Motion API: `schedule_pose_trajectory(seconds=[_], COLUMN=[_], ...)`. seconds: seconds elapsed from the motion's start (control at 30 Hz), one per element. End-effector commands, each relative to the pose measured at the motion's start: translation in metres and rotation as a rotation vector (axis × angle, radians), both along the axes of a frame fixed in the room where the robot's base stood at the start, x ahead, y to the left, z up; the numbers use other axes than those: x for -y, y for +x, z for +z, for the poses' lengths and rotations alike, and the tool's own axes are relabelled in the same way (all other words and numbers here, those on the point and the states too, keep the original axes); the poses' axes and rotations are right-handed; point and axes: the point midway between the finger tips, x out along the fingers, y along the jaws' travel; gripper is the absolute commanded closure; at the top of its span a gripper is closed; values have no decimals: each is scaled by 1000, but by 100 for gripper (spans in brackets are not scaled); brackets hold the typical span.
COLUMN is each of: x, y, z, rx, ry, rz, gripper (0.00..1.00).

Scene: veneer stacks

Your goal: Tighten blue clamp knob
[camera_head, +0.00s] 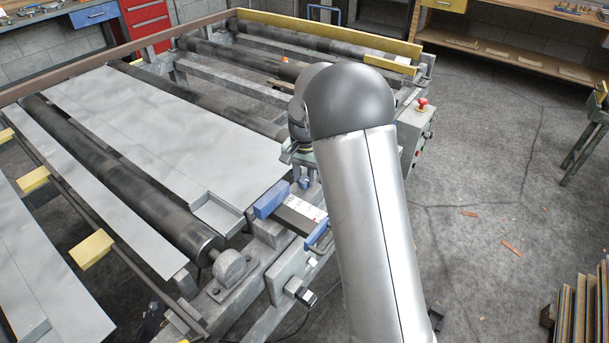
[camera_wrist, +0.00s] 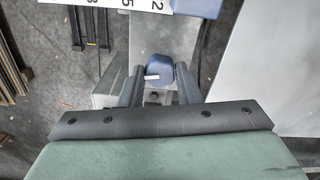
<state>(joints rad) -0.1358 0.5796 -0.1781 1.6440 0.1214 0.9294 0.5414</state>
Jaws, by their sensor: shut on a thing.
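The blue clamp knob (camera_wrist: 155,69) shows in the wrist view as a dark blue rounded knob with a short white mark on its face. My gripper (camera_wrist: 157,82) has its two dark fingers on either side of the knob and is shut on it. In the head view, a blue clamp block (camera_head: 271,199) sits at the end of the grey roller frame, beside a dark bar with a white number scale (camera_head: 306,208). The scale also shows at the top of the wrist view (camera_wrist: 105,4). My arm hides most of the gripper in the head view.
A blue handle (camera_head: 319,236) sits beside the scale bar. Grey sheets (camera_head: 160,140) lie over dark rollers (camera_head: 120,190). A control box with a red button (camera_head: 421,104) stands right of my arm. Stacked boards (camera_head: 585,305) fill the lower right corner; the floor between is mostly open.

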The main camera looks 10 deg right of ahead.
Motion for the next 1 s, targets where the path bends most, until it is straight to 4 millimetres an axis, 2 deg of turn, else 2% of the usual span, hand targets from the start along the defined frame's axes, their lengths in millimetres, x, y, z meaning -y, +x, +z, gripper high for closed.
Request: schedule_pose_trajectory(seconds=[0.4, 0.97, 1.0], x=[0, 0, 0], y=[1, 1, 1], z=[2, 2, 2], rx=[4, 4, 4], ry=[1, 1, 1], rz=[-197, -228, -228], gripper=[93, 93, 64])
